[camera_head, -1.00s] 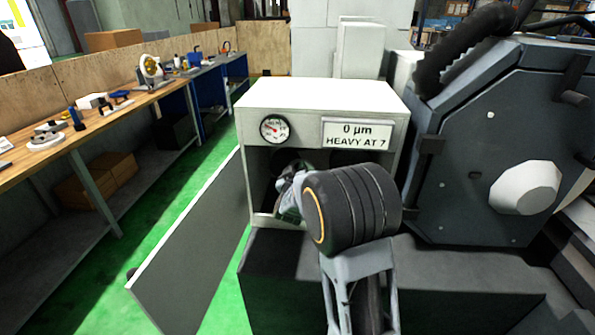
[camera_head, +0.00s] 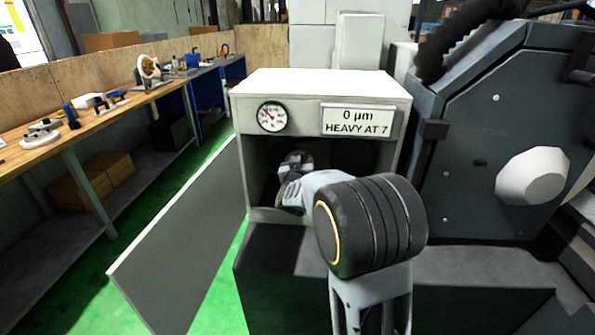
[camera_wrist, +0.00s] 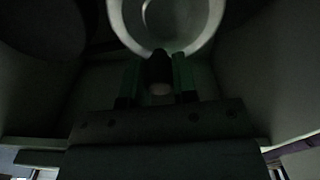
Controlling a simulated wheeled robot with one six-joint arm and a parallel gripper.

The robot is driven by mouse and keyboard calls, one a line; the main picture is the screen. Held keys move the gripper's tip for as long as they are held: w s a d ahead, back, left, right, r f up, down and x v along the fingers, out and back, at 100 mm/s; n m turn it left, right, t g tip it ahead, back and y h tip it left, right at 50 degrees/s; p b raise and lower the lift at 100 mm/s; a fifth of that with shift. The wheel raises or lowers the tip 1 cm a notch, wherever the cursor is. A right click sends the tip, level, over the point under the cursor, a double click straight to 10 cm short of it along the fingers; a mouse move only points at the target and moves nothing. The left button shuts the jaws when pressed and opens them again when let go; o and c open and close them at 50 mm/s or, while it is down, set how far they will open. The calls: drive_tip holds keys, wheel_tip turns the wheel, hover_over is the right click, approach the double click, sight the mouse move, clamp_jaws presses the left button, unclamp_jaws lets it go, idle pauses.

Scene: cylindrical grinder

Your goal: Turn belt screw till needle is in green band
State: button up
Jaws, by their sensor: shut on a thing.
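My gripper (camera_wrist: 158,80) is inside the open white cabinet (camera_head: 318,84), reaching in through its front. In the wrist view its two fingers are closed on a short dark cylinder, the belt screw (camera_wrist: 159,66), with a pale spot at its near end. The cabinet front carries a round dial gauge (camera_head: 272,117) with a red needle that points up and left. The green band is too small to make out. In the head view my wrist hides the fingertips and the screw.
A pale round ring (camera_wrist: 205,35) lies just beyond the screw. The cabinet door (camera_head: 185,240) hangs open to the left. A sign (camera_head: 357,120) reads "0 µm HEAVY AT 7". A dark machine housing (camera_head: 470,170) stands close on the right. A workbench (camera_head: 160,97) runs along the left.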

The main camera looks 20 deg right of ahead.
drive_tip(key=shift+s+d+f+m+b, duration=0.2)
drive_tip(key=shift+d+m+b, duration=0.1)
drive_tip(key=shift+m+b, duration=0.8)
drive_tip(key=shift+s+d+f+m+b, duration=0.15)
drive_tip(key=shift+d+m+b, duration=0.15)
drive_tip(key=shift+m+b, duration=0.75)
drive_tip(key=shift+r, duration=0.1)
drive_tip(key=o, duration=0.9)
drive_tip(key=shift+s, duration=0.1)
drive_tip(key=v, duration=1.3)
drive_tip(key=shift+s+a+r, duration=0.1)
drive_tip(key=shift+s+a, duration=0.15)
